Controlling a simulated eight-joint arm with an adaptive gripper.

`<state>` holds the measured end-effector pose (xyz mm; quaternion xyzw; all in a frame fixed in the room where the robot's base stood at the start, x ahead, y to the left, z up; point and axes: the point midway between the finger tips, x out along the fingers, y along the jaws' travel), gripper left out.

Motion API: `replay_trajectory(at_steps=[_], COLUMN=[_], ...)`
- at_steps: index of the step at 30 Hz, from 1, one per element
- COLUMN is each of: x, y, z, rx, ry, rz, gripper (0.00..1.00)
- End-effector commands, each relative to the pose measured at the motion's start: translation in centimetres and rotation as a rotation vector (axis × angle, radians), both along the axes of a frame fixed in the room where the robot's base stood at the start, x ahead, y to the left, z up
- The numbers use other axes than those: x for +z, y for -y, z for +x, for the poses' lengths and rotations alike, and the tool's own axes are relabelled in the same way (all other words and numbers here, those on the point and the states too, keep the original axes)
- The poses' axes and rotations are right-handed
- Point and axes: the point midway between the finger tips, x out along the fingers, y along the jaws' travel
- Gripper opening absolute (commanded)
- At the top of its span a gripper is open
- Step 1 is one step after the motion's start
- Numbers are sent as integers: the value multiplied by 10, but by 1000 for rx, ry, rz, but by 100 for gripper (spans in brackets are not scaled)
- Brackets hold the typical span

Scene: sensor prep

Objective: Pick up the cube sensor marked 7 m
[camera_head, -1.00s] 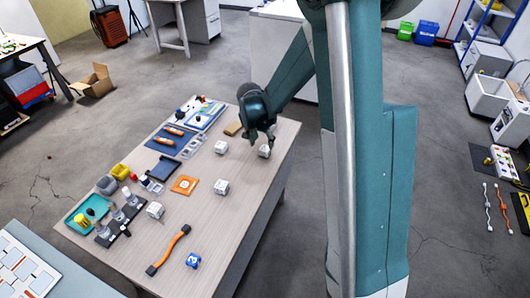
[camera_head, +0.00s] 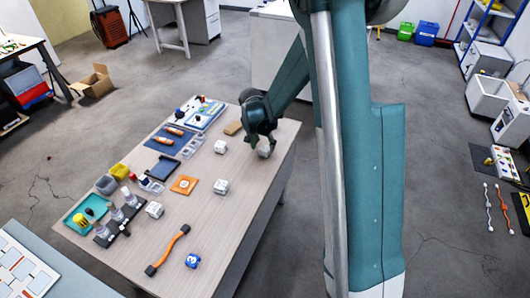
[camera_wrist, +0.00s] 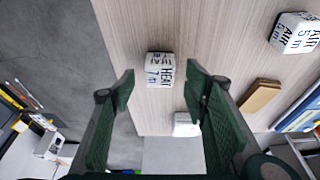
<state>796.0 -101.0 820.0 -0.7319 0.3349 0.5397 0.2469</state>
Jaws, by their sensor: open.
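The white cube sensor marked "HEAT" and 7 m (camera_wrist: 160,72) sits on the table near its edge. In the head view the cube (camera_head: 265,151) shows just below my gripper (camera_head: 263,137), partly hidden by it. In the wrist view my gripper (camera_wrist: 160,88) is open and empty. Its two fingertips stand apart to the left and right, with the cube roughly centred in the gap and a little beyond the tips. I see no contact with the cube.
Other white cubes stand on the wooden table (camera_head: 215,225): one (camera_head: 220,147) left of my gripper, another (camera_head: 221,187) lower, a third (camera_head: 155,210) further off. A cube marked AIR 5 m (camera_wrist: 293,33) and a tan block (camera_wrist: 258,97) lie to the right in the wrist view.

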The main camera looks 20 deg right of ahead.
Motion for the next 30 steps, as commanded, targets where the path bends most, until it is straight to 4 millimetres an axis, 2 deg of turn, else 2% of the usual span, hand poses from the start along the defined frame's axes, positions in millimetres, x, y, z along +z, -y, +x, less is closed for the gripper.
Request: replay_trajectory(at_steps=[6,12,30], x=[-24,-38,-41], y=[8,11,12], z=[7,9,10], rx=[-1,-1,0], ry=[0,1,1], rz=[0,-1,-1], gripper=[45,45,45])
